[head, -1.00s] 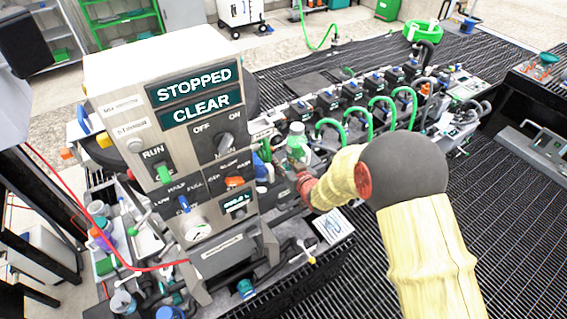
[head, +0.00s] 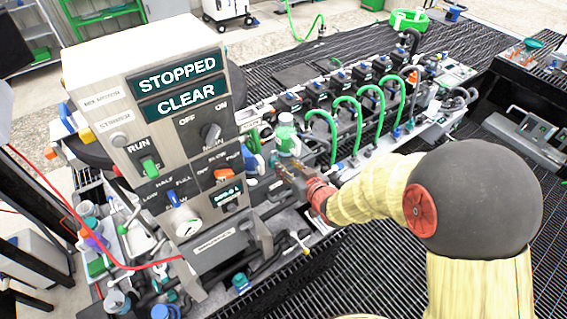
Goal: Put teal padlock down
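My gripper (head: 284,168) is at the end of my arm, which reaches in from the right in pale yellow sleeving with a red wrist. I cannot make out the teal padlock for sure. Small blue and green items (head: 253,141) lie left of the fingertips, and a small teal piece (head: 240,282) is low at the bench's front.
The control box (head: 160,110) reads STOPPED and CLEAR and stands tall left of my gripper. Green hoses (head: 345,105) arch over a row of black valve blocks behind. Bottles and small parts crowd the left tray (head: 130,243). Dark floor grating (head: 300,290) lies open in front.

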